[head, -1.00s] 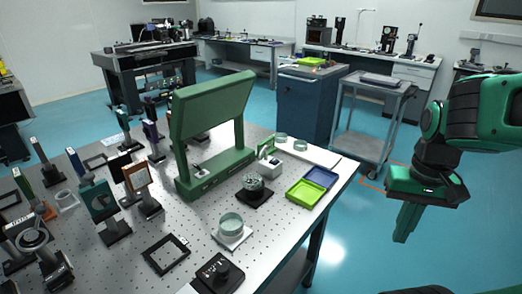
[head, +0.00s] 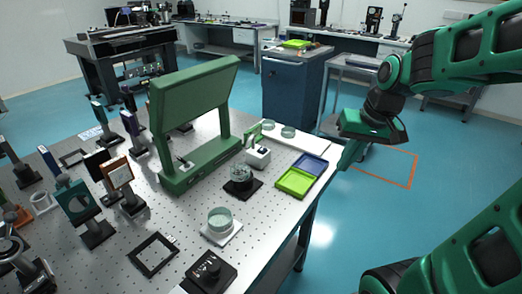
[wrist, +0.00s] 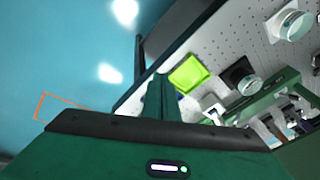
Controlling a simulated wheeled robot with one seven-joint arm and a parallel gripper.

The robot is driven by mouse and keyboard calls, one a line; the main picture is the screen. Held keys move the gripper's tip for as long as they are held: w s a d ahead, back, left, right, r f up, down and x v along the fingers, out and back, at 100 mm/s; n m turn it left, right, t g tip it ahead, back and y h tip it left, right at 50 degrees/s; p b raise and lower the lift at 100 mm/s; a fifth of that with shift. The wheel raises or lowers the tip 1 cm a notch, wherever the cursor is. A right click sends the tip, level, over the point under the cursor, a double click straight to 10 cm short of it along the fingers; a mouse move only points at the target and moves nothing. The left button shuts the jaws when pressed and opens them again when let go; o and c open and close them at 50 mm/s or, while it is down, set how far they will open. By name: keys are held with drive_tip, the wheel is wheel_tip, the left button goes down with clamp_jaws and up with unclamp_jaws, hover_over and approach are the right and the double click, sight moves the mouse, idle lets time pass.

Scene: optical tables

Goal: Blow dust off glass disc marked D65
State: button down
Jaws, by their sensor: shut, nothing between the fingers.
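Several clear glass discs are on the perforated table (head: 195,195), and I cannot read a D65 mark on any. One disc (head: 220,218) lies on a white pad (head: 232,236) near the front edge; it also shows in the wrist view (wrist: 291,24). Two more discs (head: 268,124) (head: 288,131) lie on a white board at the back. A round glass piece (head: 241,173) sits on a black base (head: 243,190). My gripper (head: 346,166) is shut and empty, fingers pointing down, by the table's right edge near the trays. In the wrist view its fingers (wrist: 161,88) are together.
A lime tray (head: 295,182) and a blue tray (head: 311,167) lie at the right edge. A white block (head: 257,158) with a green part stands behind them. A tall green frame (head: 190,110) rises mid-table. Optics mounts crowd the left. The floor right of the table is open.

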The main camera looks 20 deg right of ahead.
drive_tip(key=w+a+r+n+t+y, duration=0.1)
drive_tip(key=w+a, duration=0.2)
drive_tip(key=w, duration=0.4)
drive_tip(key=w+a+r+n+t+y, duration=0.1)
drive_tip(key=w+a, duration=0.3)
drive_tip(key=w, duration=0.3)
wheel_tip(320, 180, up, 3)
drive_tip(key=n+t+y, duration=0.1)
drive_tip(key=t+y, duration=0.1)
drive_tip(key=y, duration=0.1)
hover_over(262, 149)
drive_tip(key=shift+s+d, duration=0.35)
drive_tip(key=shift+d, duration=0.1)
drive_tip(key=shift+f, duration=0.1)
drive_tip(key=shift+s+f, duration=0.1)
drive_tip(key=shift+f, duration=4.3)
drive_tip(key=shift+f, duration=0.35)
drive_tip(key=shift+f, duration=0.4)
drive_tip(key=shift+r, duration=0.85)
